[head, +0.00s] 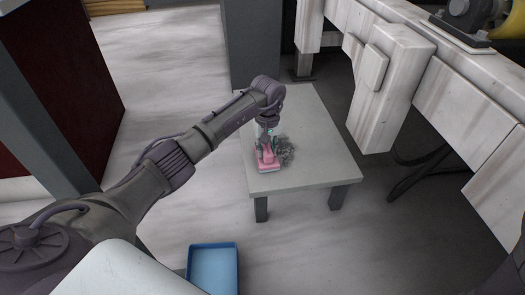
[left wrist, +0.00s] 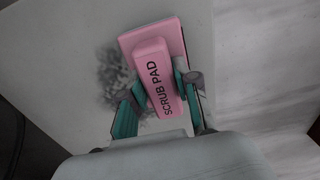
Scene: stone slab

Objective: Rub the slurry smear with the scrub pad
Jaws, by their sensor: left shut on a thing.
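The pink scrub pad (head: 268,168) is at the front left part of the grey stone slab (head: 310,176). In the left wrist view the pad (left wrist: 151,62) shows a raised handle lettered "SCRUB PAD". My left gripper (head: 268,148) points down and is shut on that handle; its teal fingers (left wrist: 160,102) lie on both sides of it. The dark grey slurry smear (head: 286,152) is on the slab right beside the pad. In the left wrist view the smear (left wrist: 113,75) lies left of the pad and partly behind a finger. My right gripper is not in view.
A blue tray (head: 213,268) stands on the floor in front of the slab. A grey post (head: 253,45) rises behind the slab. A large whitish machine frame (head: 395,85) stands to the right, with dark cables below. The rest of the slab top is clear.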

